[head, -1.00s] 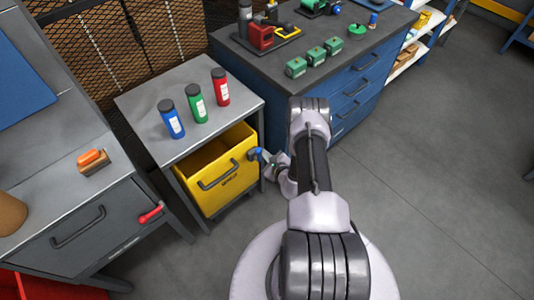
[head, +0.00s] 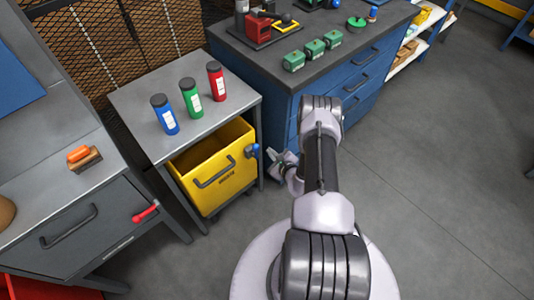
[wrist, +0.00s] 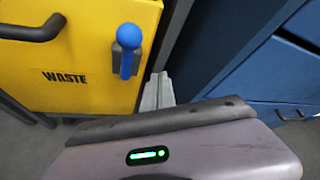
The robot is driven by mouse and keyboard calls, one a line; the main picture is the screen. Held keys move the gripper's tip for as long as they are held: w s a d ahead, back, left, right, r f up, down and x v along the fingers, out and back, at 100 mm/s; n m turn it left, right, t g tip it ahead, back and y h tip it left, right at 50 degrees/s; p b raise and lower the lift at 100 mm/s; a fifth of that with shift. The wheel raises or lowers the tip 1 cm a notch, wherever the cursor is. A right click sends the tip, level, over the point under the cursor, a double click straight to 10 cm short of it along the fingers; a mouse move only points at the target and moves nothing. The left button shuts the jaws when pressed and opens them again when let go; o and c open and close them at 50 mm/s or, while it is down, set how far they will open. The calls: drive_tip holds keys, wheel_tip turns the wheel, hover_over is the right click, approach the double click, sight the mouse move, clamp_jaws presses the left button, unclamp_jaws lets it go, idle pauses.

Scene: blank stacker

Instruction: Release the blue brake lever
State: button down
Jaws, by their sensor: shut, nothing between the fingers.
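The blue brake lever (head: 252,151) sits on the right side of the front of the yellow waste bin (head: 240,172). In the wrist view the lever (wrist: 127,50) shows a round blue knob at the top and a short shaft below it, on a small grey mounting plate. My gripper (head: 280,160) is shut and empty, to the right of the lever and apart from it. In the wrist view its fingertips (wrist: 158,82) are together, below and right of the lever, near the bin's right edge.
The bin stands under a grey table (head: 150,95) with blue, green and red bottles on top. A blue drawer cabinet (head: 345,95) stands close on the right. A grey bench with a red lever (head: 145,213) is at left. Open floor (head: 450,200) lies right.

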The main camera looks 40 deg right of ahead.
drive_tip(key=a+p+v, duration=0.1)
drive_tip(key=p+v, duration=0.2)
drive_tip(key=v, duration=0.6)
drive_tip(key=shift+a+f, duration=0.3)
